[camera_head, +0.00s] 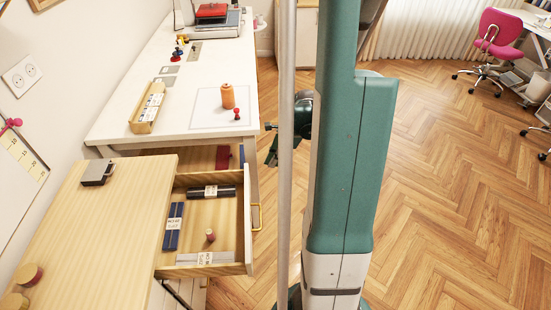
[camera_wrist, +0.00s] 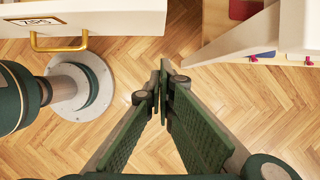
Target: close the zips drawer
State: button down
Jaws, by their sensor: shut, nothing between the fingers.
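The zips drawer (camera_head: 248,190) is pulled out of the wooden cabinet in the head view. It holds dark, blue and pale packets and a small wooden spool-like piece. Its brass handle (camera_head: 256,217) is on the right-hand front. In the wrist view the pale drawer front (camera_wrist: 110,15) bears a label (camera_wrist: 33,20) reading ZIPS, with the handle (camera_wrist: 58,44) below. My gripper (camera_wrist: 162,88) is shut and empty, apart from the drawer front and handle. In the head view my gripper (camera_head: 271,155) shows beyond the drawer, beside the white table, partly hidden by my column.
The wooden cabinet top (camera_head: 105,220) carries a small grey block (camera_head: 97,172). Wood floor (camera_head: 455,190) is clear at right.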

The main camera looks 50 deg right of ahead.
aim_at(186, 174)
jog(key=w+a+f+b, duration=0.1)
jog(key=w+a+f, duration=0.3)
jog(key=shift+f+b, duration=0.25)
jog(key=shift+b, duration=0.15)
jog(key=shift+w+a, duration=0.15)
jog(key=shift+a, duration=0.05)
dwell(0.4)
jog(key=w+a+b, duration=0.1)
jog(key=w+a, duration=1.8)
jog(key=shift+w+a, duration=0.35)
jog(key=shift+w+a+r, duration=0.1)
jog(key=shift+w+a, duration=0.5)
